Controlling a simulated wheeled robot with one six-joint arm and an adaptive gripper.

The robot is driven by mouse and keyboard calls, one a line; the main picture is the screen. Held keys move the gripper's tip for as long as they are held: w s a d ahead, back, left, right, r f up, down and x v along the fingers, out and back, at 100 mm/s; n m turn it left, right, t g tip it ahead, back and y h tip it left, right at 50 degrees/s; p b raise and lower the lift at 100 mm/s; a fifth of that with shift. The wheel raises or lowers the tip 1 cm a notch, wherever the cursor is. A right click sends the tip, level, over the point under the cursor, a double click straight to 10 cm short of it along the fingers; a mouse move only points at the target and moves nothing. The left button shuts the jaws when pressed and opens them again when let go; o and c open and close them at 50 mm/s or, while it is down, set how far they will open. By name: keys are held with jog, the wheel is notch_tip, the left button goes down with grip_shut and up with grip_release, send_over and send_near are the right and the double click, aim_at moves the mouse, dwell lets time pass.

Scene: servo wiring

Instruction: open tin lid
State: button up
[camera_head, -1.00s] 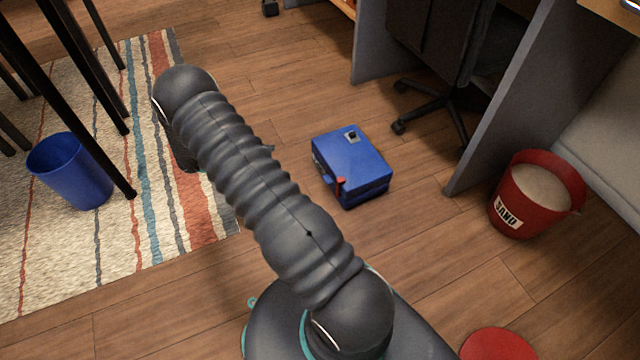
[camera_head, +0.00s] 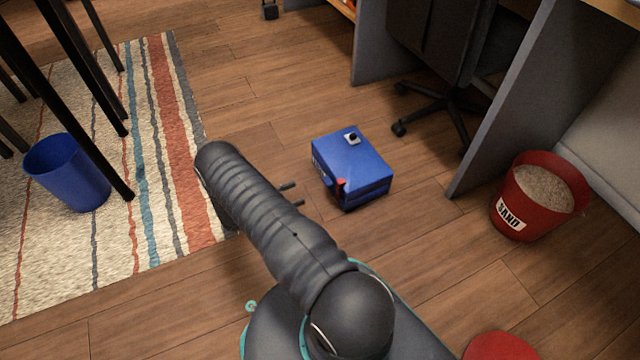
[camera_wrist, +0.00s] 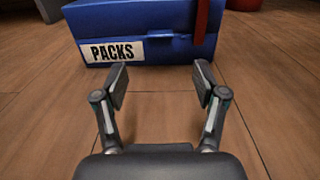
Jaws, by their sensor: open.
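A blue tin (camera_head: 352,168) with its lid closed sits on the wood floor in the head view. A small dark and silver piece is on its top, and a red tab (camera_head: 341,184) is at its front edge. In the wrist view the tin (camera_wrist: 165,50) stands ahead, with a white PACKS label (camera_wrist: 112,52) and a red strip (camera_wrist: 200,22) on its front. My gripper (camera_wrist: 161,80) is open and empty, low over the floor in front of the tin and apart from it. In the head view its fingertips (camera_head: 292,194) show just left of the tin.
A red SAND bucket (camera_head: 540,198) stands right of the tin beside a grey desk panel (camera_head: 525,90). A blue bin (camera_head: 70,172) and dark table legs stand on the striped rug (camera_head: 150,215) at left. A chair base (camera_head: 437,112) is behind. Floor around the tin is clear.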

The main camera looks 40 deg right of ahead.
jog(key=x, duration=1)
jog(key=shift+a, duration=0.1)
grip_shut()
